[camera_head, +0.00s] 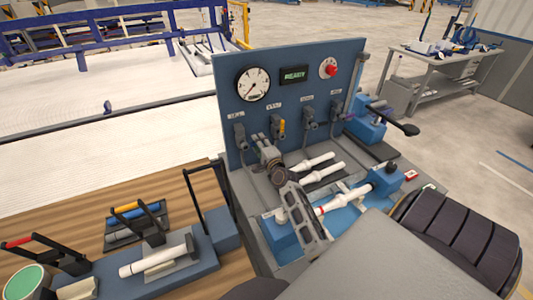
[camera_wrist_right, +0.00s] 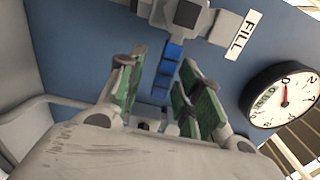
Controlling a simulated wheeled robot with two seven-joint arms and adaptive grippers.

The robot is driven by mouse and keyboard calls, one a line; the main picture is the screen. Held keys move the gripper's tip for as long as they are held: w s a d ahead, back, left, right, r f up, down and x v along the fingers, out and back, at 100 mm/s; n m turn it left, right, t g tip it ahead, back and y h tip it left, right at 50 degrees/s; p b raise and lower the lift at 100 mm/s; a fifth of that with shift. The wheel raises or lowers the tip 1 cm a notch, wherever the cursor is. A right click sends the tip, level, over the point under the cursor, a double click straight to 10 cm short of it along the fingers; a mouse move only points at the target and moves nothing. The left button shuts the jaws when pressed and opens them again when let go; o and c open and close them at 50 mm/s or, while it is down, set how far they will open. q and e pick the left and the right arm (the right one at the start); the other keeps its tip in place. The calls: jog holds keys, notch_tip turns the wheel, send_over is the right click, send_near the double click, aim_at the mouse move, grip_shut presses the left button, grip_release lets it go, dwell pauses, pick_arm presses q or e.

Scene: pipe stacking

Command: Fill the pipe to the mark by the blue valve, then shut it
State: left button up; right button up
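The blue valve handle (camera_wrist_right: 165,72) hangs from a grey valve body (camera_wrist_right: 182,14) beside the FILL label (camera_wrist_right: 237,35) in the right wrist view. My right gripper (camera_wrist_right: 160,85) is open, with its green-padded fingers on either side of the handle; contact is not visible. In the head view my right gripper (camera_head: 260,143) is at the panel's lower left and I cannot make out the blue handle. The white pipe with red rings (camera_head: 344,199) lies in a blue fixture. The round gauge (camera_head: 252,84) has its needle toward the lower left. My left gripper is not in view.
The blue panel (camera_head: 340,57) carries a READY display (camera_head: 294,74), a red button (camera_head: 331,69) and a yellow-handled valve (camera_head: 282,127). White pipes (camera_head: 320,172) lie in front of it. A wooden bench (camera_head: 185,190) with clamps and another white pipe (camera_head: 153,261) stands left.

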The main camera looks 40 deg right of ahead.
jog(key=v, duration=1.1)
jog(key=shift+s, duration=0.35)
jog(key=shift+f, duration=0.15)
dwell(0.8)
